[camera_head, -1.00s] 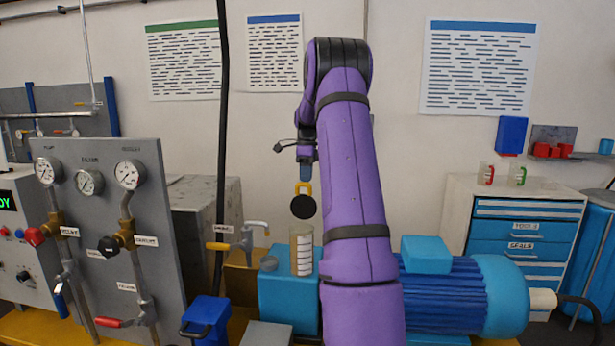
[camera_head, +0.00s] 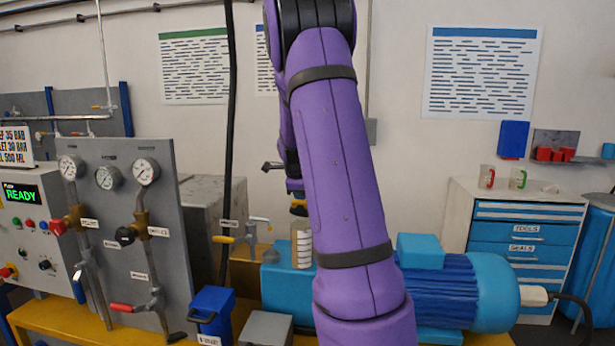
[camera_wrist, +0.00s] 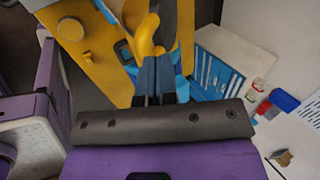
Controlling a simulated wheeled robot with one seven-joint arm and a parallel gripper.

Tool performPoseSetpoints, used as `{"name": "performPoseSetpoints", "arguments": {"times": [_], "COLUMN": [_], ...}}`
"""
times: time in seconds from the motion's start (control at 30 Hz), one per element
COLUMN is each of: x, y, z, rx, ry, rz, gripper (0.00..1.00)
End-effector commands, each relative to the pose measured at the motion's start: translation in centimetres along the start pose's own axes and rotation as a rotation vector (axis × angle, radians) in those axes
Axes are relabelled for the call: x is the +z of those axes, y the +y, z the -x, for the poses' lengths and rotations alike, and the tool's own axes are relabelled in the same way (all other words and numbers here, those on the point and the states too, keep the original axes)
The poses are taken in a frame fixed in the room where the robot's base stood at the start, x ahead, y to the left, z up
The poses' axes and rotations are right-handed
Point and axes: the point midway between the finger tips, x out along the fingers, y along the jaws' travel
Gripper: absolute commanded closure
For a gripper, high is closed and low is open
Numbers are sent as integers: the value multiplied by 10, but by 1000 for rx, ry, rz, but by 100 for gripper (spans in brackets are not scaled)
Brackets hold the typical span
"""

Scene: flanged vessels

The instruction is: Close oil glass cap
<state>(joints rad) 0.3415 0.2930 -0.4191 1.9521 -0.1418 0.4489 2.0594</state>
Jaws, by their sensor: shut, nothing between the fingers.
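The oil glass (camera_head: 301,243) is a clear upright cylinder with a white scale, on a blue block, its right edge close behind my arm. A small yellow and dark part, seemingly the cap's (camera_head: 299,210), shows just above its mouth; my arm hides much of it, so I cannot tell whether the cap is seated. In the wrist view a curved yellow piece (camera_wrist: 145,30), likely the cap's handle, lies just beyond my fingertips, beside a dark grey surface. My gripper (camera_wrist: 155,62) is shut with nothing held; whether it touches the yellow piece is unclear. Its fingertips are hidden in the head view.
A grey gauge panel (camera_head: 128,240) with valves stands left. A blue drawer cabinet (camera_head: 525,235) stands at the back right.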

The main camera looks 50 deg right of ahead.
Motion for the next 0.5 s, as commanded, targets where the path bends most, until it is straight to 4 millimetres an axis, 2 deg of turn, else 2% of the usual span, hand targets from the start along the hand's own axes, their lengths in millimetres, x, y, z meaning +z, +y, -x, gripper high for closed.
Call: {"name": "performPoseSetpoints", "arguments": {"times": [0.5], "x": [0], "y": [57], "z": [-28], "rx": [3], "ry": [2], "rz": [2], "gripper": [100]}}
